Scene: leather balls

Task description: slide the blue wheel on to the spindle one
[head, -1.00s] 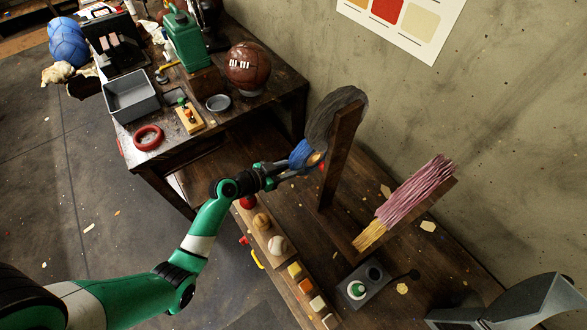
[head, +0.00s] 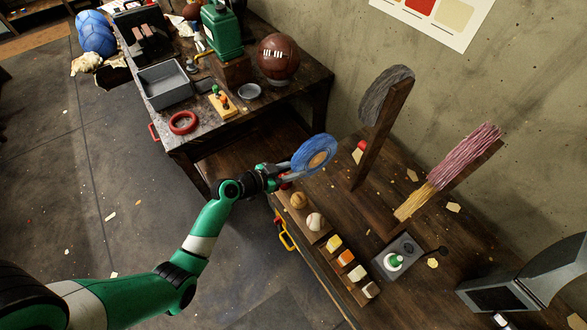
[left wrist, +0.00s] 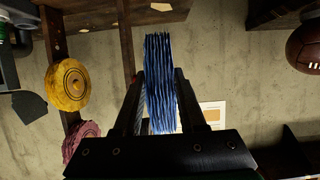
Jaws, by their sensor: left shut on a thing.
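The blue wheel (head: 312,152) is a layered disc with a tan centre. My left gripper (head: 288,177) is shut on it and holds it in the air, its face turned to the head camera. In the left wrist view the blue wheel (left wrist: 160,85) is edge-on between the fingers. To its right in the head view stands a dark wooden post (head: 382,135) with a grey wheel (head: 384,94) at its top; a gap shows between them. Another post carries a pink wheel (head: 468,155) and a yellow wheel (head: 415,203). I cannot tell which spindle is one. My right gripper is out of view.
Balls (head: 314,221) and coloured blocks (head: 346,257) line the bench's front edge. A grey box with a green button (head: 393,261) sits behind. A grey metal hood (head: 530,275) is at lower right. The left table holds a tray (head: 165,85) and a brown ball (head: 278,57).

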